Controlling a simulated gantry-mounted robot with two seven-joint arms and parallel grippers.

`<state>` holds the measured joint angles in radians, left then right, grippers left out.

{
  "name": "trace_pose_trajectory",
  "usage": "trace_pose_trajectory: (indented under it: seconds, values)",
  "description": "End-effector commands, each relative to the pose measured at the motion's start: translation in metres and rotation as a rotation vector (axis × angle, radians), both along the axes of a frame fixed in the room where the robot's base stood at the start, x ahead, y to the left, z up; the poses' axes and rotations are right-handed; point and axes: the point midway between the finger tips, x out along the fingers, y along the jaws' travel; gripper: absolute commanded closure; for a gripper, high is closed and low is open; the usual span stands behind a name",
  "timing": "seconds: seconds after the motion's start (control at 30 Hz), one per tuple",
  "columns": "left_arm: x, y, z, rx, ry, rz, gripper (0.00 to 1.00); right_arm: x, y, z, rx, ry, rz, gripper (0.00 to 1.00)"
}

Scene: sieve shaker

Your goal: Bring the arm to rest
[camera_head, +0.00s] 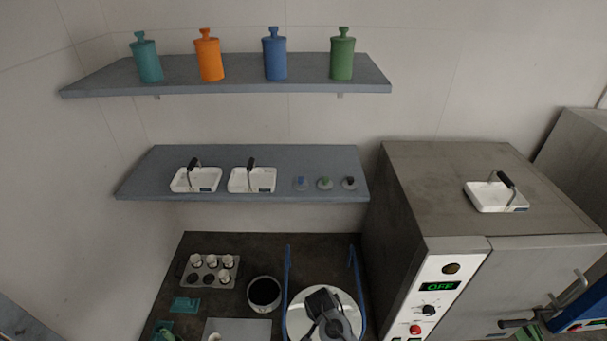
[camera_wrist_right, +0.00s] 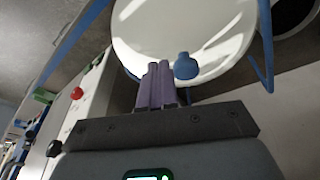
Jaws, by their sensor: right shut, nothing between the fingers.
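My right gripper (camera_head: 326,312) is over the white round lid (camera_head: 298,318) of the sieve shaker at the bottom of the head view. In the right wrist view its purple fingers (camera_wrist_right: 156,82) are together and empty. They point towards the white lid (camera_wrist_right: 200,30). A blue knob (camera_wrist_right: 186,66) shows just beside the fingertips; I cannot tell the gap. Blue uprights (camera_head: 287,275) stand on both sides of the lid. My left gripper is not in view.
A grey oven (camera_head: 430,190) with an OFF display stands at the right, a white tray (camera_head: 490,197) on top. Two shelves (camera_head: 235,75) hold bottles, trays and small knobs. A vial rack (camera_head: 210,270) and a dark-filled bowl (camera_head: 264,292) stand left of the shaker.

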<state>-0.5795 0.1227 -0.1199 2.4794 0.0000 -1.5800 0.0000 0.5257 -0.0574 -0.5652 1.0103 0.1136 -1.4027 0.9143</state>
Motion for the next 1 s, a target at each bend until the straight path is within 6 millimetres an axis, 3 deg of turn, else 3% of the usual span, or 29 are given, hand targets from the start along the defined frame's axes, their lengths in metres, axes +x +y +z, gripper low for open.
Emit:
trace_pose_trajectory:
  seconds: [0.03, 0.2, 0.3, 0.43, 0.57, 0.7, 0.83, 1.0]
  values:
    - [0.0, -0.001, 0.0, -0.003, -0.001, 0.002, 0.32, -0.025, -0.006, -0.027, -0.002, 0.05, -0.008, 1.0]
    - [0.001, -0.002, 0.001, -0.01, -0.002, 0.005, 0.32, -0.126, -0.019, -0.099, 0.046, 0.184, -0.048, 1.0]
    - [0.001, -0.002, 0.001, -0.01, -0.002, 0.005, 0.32, -0.184, -0.026, -0.118, 0.094, 0.229, -0.074, 1.0]
    - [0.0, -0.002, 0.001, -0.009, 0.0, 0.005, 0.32, -0.249, -0.043, -0.118, 0.147, 0.26, -0.065, 1.0]
    - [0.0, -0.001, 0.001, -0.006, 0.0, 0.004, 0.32, -0.299, -0.069, -0.092, 0.181, 0.25, -0.007, 1.0]
    - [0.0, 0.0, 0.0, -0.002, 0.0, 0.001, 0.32, -0.326, -0.099, -0.04, 0.182, 0.19, 0.106, 1.0]
    - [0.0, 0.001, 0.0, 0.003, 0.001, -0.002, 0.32, -0.328, -0.122, 0.021, 0.151, 0.099, 0.244, 1.0]
    - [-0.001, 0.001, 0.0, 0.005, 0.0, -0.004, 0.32, -0.305, -0.137, 0.1, 0.078, -0.048, 0.435, 1.0]
